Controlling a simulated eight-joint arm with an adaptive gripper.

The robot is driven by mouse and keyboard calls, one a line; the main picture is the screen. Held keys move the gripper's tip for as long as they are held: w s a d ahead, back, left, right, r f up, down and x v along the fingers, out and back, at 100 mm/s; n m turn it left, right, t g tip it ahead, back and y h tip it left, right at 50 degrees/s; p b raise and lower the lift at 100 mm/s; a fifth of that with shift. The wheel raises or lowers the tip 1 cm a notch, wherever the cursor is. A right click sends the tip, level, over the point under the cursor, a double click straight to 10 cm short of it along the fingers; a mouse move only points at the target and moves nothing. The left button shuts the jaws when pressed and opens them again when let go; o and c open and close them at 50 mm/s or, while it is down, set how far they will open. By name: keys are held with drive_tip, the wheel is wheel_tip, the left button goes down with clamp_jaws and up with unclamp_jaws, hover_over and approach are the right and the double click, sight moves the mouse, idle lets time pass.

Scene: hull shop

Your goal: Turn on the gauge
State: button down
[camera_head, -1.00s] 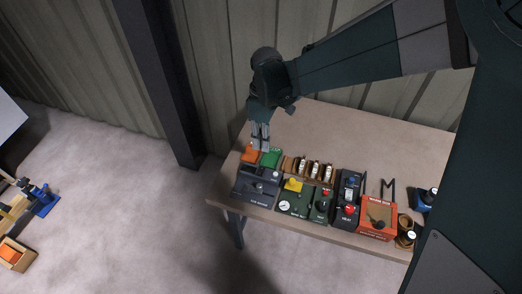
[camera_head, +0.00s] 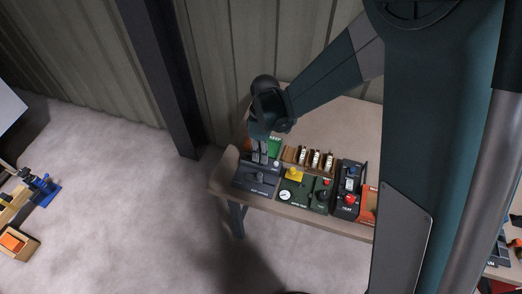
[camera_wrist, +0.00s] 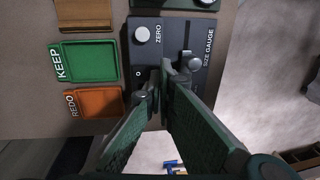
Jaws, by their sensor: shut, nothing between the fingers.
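The size gauge (camera_head: 258,180) is a dark grey box near the left end of the bench. It also shows in the wrist view (camera_wrist: 205,28), with the words SIZE GAUGE, a pale round ZERO button (camera_wrist: 142,34) and a grey metal part (camera_wrist: 195,64). A small "o" mark (camera_wrist: 138,73) shows on its face by my fingers. My gripper (camera_head: 262,161) is shut and empty, with its tips over the gauge's back part. In the wrist view its fingertips (camera_wrist: 165,76) overlap the gauge face. They hide part of it, and I cannot tell whether they touch.
A green KEEP tray (camera_wrist: 90,61) and an orange REDO tray (camera_wrist: 97,103) lie beside the gauge. A green box with a dial (camera_head: 292,190) and a dark box with a red knob (camera_head: 347,190) stand to its right. The rear bench top (camera_head: 330,118) is clear.

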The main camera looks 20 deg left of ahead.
drive_tip(key=shift+s+f, duration=0.1)
drive_tip(key=shift+f, duration=0.45)
drive_tip(key=shift+s+f+t+b, duration=0.25)
drive_tip(key=shift+f+t+b, duration=0.25)
drive_tip(key=shift+b, duration=0.1)
drive_tip(key=shift+r, duration=0.1)
drive_tip(key=shift+w, duration=0.25)
drive_tip(key=shift+w+r, duration=0.25)
drive_tip(key=shift+w, duration=0.25)
drive_tip(key=shift+r, duration=0.1)
